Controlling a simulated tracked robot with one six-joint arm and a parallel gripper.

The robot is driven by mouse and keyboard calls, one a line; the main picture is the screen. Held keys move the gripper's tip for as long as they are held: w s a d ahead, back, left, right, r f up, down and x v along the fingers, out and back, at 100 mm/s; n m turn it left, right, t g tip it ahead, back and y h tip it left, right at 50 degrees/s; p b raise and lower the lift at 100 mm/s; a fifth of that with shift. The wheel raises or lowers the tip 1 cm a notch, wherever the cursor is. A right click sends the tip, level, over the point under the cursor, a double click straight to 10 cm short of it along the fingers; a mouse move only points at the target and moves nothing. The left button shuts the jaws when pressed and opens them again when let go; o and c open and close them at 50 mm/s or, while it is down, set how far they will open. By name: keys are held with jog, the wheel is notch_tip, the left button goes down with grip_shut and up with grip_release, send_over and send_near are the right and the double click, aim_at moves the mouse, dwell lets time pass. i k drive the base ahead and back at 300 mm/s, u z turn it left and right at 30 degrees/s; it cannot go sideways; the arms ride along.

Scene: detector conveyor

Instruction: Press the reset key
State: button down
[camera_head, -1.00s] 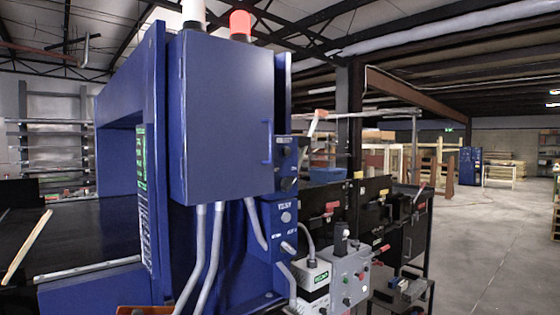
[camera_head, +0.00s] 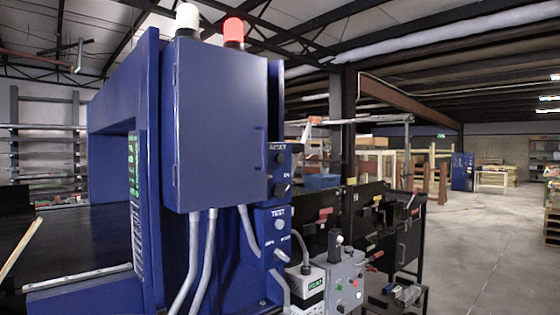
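The blue detector cabinet (camera_head: 220,125) stands in the middle of the head view. On its right side is a small dark control box marked RESET (camera_head: 278,147). A dark round key or knob (camera_head: 280,159) sits under that label, and another dark knob (camera_head: 281,190) sits lower on the same box. Below is a blue box marked TEST (camera_head: 277,213) with a pale round button (camera_head: 280,225) and a switch lever. No gripper shows in the frame.
A white lamp (camera_head: 187,17) and a red lamp (camera_head: 233,30) top the cabinet. A grey button box (camera_head: 345,280) with a black-topped part stands at lower right. The black conveyor (camera_head: 75,240) runs at left. Open concrete floor (camera_head: 480,250) lies at right.

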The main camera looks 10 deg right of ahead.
aim_at(279, 158)
jog(key=k, duration=1.35)
jog(key=u, duration=0.25)
jog(key=i, duration=0.45)
jog(key=u, duration=0.6)
jog(key=i, duration=2.1)
jog(key=z, duration=0.55)
